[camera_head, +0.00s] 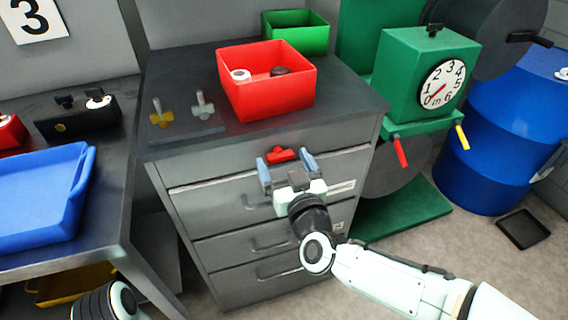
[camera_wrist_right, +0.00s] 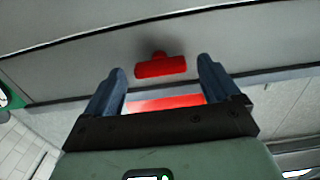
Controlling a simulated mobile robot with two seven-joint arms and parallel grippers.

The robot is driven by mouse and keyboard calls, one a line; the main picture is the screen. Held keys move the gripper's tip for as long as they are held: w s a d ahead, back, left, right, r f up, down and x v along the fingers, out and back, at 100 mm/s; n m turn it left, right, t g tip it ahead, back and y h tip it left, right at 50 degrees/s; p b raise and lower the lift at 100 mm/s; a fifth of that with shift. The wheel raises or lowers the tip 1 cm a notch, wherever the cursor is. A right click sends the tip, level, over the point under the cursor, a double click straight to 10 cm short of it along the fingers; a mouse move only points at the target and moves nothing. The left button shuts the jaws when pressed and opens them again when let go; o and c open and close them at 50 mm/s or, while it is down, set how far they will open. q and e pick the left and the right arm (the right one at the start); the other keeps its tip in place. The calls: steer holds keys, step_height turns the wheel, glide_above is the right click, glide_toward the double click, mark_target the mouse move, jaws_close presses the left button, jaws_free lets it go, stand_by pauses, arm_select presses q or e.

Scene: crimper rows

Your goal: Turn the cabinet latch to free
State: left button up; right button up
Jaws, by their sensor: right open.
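The cabinet latch (camera_head: 281,154) is a small red piece on the upper front face of the grey cabinet (camera_head: 215,178), above the top drawer's handle. In the right wrist view the red latch (camera_wrist_right: 160,67) has a crosswise bar lying nearly level, slightly tilted, with a short stub above it. My right gripper (camera_head: 287,163) is open, its two blue fingers to either side of the latch. In the wrist view the latch sits between and a little beyond the fingertips (camera_wrist_right: 162,72), with gaps on both sides. My left gripper is out of view.
A green dial machine (camera_head: 400,70) and blue barrel (camera_head: 500,130) stand right. A blue tray (camera_head: 40,200) lies left. A second red patch (camera_wrist_right: 165,103) shows between the fingers.

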steer(key=shift+w+a, duration=0.1)
steer(key=shift+w, duration=0.1)
steer(key=c, duration=1.1)
steer(key=shift+o, duration=0.2)
